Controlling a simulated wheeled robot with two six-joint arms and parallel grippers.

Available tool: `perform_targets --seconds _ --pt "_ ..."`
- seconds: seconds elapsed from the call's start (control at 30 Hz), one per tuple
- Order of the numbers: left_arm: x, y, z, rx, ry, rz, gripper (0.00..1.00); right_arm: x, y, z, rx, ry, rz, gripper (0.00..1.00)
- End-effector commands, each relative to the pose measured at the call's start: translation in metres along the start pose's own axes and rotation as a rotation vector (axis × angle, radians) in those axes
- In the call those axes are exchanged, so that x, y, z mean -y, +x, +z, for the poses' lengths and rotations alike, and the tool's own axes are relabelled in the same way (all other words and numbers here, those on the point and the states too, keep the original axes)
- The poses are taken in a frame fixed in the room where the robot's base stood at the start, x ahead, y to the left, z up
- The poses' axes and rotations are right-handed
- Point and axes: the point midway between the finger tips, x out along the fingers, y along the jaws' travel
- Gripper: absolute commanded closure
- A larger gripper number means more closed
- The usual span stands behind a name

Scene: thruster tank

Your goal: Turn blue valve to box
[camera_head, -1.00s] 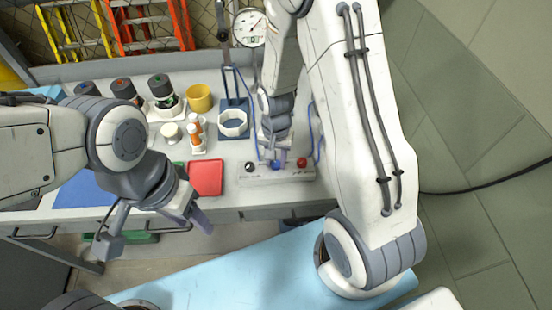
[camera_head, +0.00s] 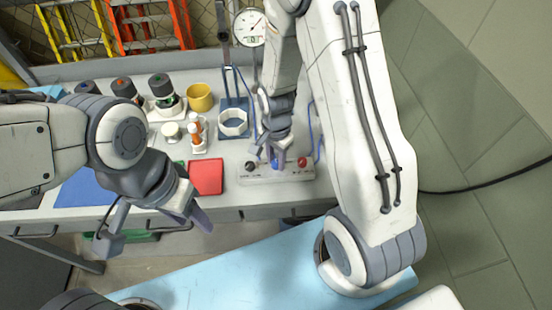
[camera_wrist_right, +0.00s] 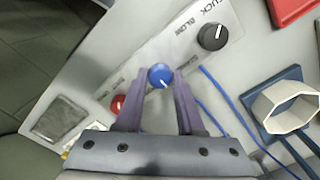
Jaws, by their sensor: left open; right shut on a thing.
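The blue valve (camera_wrist_right: 160,76) is a round knob with a white pointer mark, on a light panel (camera_wrist_right: 185,45) between a black knob (camera_wrist_right: 213,36) and a red knob (camera_wrist_right: 118,104). In the right wrist view my right gripper (camera_wrist_right: 160,82) has its fingers on both sides of the blue valve, shut on it. In the head view the right gripper (camera_head: 274,158) reaches down to the panel and partly hides the blue valve (camera_head: 275,164). My left gripper (camera_head: 150,228) is open and empty, in front of the table's front edge.
A red tray (camera_head: 206,177) lies left of the panel. A blue stand with a white ring (camera_head: 233,123) is behind it. A yellow cup (camera_head: 199,97) and several bottles stand further left. Blue cables run beside the panel.

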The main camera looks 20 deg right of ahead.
Motion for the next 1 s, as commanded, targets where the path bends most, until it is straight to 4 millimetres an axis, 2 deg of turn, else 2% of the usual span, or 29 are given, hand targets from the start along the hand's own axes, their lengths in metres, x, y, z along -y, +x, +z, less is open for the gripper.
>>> perform_targets --seconds 0.23,0.27,0.3,0.33,0.73,0.87,1.0 --pt "0.000 0.000 0.000 0.000 0.000 0.000 0.50 0.001 -0.001 -0.002 -0.003 0.000 -0.005 1.00" --pt "0.000 0.000 0.000 0.000 0.000 0.000 0.50 0.002 -0.001 -0.002 -0.003 0.000 -0.005 0.56" --pt "0.000 0.000 0.000 0.000 0.000 0.000 0.50 0.001 -0.001 -0.002 -0.003 0.000 -0.005 0.40" --pt "0.000 0.000 0.000 0.000 0.000 0.000 0.50 0.001 -0.001 -0.002 -0.003 0.000 -0.005 0.33" --pt "0.000 0.000 0.000 0.000 0.000 0.000 0.50 0.001 -0.006 -0.001 -0.002 -0.001 -0.004 0.33" --pt "0.000 0.002 0.000 0.000 0.000 0.000 0.50 0.002 -0.024 -0.001 -0.004 -0.001 -0.007 0.33" --pt "0.000 0.004 0.000 0.000 0.000 0.000 0.50 0.002 -0.053 -0.002 -0.005 -0.001 -0.010 0.33"
